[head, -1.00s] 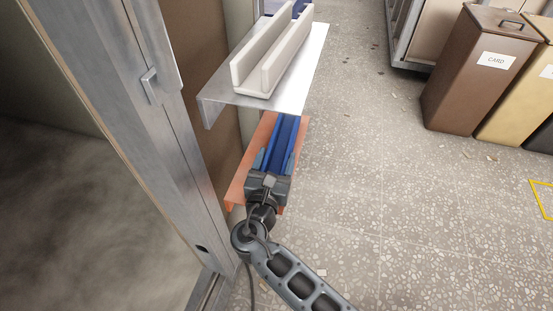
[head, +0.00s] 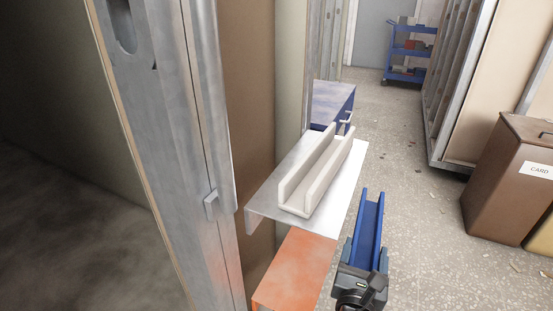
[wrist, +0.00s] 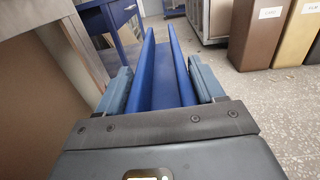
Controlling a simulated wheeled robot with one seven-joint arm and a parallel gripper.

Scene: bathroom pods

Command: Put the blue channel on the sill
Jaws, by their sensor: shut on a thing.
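The blue channel (head: 369,222) is a long U-shaped piece, held in my gripper (head: 363,262) and pointing away from me. In the wrist view my gripper's two fingers (wrist: 160,88) press on the blue channel's outer walls (wrist: 158,62), near its close end. In the head view it shows in the air to the right of an orange ledge (head: 297,265) and a pale metal ledge (head: 262,205). A white channel (head: 318,178) lies on the metal ledge. I cannot tell which ledge is the sill; the orange one looks bare.
A metal door frame (head: 180,130) stands at left. A brown card bin (head: 507,180) and a tall panel rack (head: 470,90) stand at right, a blue trolley (head: 410,50) far back. The floor between is mostly clear.

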